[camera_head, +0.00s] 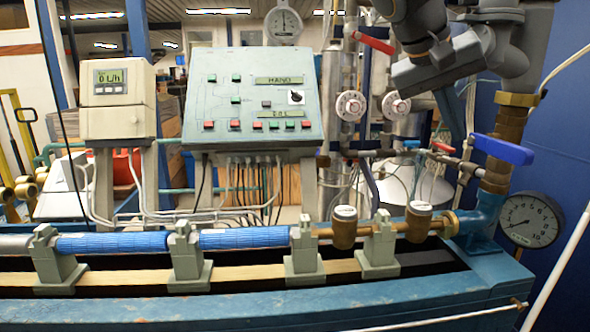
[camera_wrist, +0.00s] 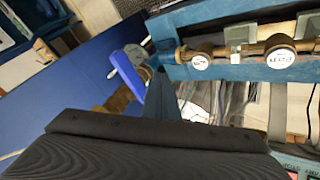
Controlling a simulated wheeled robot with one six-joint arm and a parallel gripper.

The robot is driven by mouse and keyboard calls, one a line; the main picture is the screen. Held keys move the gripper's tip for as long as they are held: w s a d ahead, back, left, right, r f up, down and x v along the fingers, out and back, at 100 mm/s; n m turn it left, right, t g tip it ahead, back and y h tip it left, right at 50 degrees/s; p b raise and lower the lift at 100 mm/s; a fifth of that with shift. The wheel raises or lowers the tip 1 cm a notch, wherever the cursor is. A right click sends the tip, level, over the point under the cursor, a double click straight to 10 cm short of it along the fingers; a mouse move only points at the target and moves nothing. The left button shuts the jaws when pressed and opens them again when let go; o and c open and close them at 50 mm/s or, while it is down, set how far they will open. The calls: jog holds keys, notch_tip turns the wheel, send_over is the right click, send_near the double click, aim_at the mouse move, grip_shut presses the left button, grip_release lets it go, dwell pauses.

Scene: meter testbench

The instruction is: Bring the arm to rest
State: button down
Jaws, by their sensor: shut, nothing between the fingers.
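My arm comes in at the upper right of the head view, above the right end of the bench. My gripper (camera_head: 455,128) hangs there with its fingers pointing down, shut and empty, near the valves and in front of the blue wall. It looks apart from the pipes, though the exact gap is unclear.
A blue-handled valve (camera_head: 502,149) on a brass pipe and a pressure gauge (camera_head: 531,219) stand close at right. Two small meters (camera_head: 344,227) (camera_head: 419,220) sit on the bench pipe; both also show in the wrist view (camera_wrist: 201,61) (camera_wrist: 279,55). A control panel (camera_head: 254,96) stands at the middle.

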jog(key=s+a+f+n+g+y, duration=0.1)
jog(key=s+a+f+y, duration=0.1)
jog(key=f, duration=0.9)
jog(key=s+a+f+n+y, duration=0.2)
jog(key=s+a+f, duration=0.2)
jog(key=f, duration=0.8)
jog(key=s+a+f+n+g+y, duration=0.1)
jog(key=s+f, duration=0.5)
jog(key=f, duration=0.6)
jog(key=shift+a+g+y, duration=0.3)
jog(key=shift+a+y, duration=0.6)
jog(key=shift+a, duration=0.1)
